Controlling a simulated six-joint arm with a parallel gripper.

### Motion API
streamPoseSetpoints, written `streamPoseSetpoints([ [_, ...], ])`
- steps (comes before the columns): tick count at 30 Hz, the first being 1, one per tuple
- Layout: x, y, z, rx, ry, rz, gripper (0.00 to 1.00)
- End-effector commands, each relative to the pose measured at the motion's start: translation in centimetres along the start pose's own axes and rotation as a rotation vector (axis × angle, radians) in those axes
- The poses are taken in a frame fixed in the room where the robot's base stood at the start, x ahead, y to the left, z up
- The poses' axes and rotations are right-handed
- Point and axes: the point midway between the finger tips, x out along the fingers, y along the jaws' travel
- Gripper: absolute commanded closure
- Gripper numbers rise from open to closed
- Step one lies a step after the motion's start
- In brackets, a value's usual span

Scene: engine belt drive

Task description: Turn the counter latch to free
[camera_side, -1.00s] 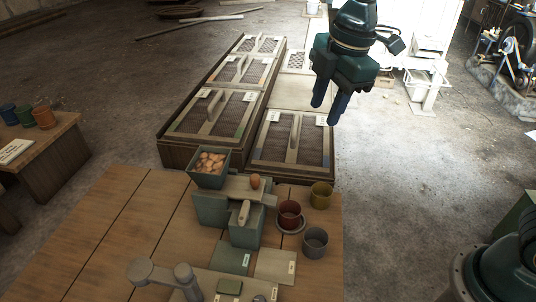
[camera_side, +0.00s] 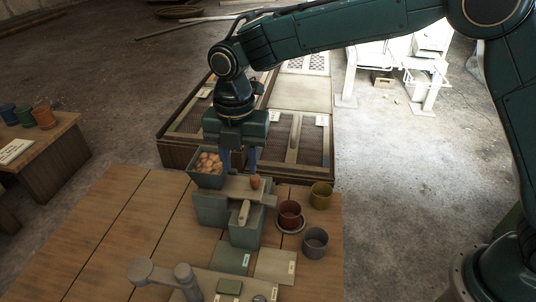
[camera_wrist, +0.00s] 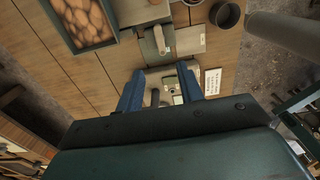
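A green counter device (camera_side: 212,208) stands on the wooden table, with a beige top plate and a short pale lever (camera_side: 244,212) on its front. I cannot tell for certain whether this lever is the latch. My gripper (camera_side: 239,165) points down just above and behind the device's top. Its two blue fingers are apart with nothing between them; they also show apart in the wrist view (camera_wrist: 160,74). A brown egg-like piece (camera_side: 255,182) sits on the plate, near the right finger in the side view.
A grey crank (camera_side: 160,272) is at the front.

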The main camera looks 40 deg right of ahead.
Motion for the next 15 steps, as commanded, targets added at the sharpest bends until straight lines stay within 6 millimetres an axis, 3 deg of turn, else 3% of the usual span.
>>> streamPoseSetpoints([
  [8, 0.6, 0.0, 0.0, 0.002, 0.000, -0.001, 0.63],
  [15, 3.0, -0.1, 0.0, 0.003, 0.001, -0.002, 0.63],
])
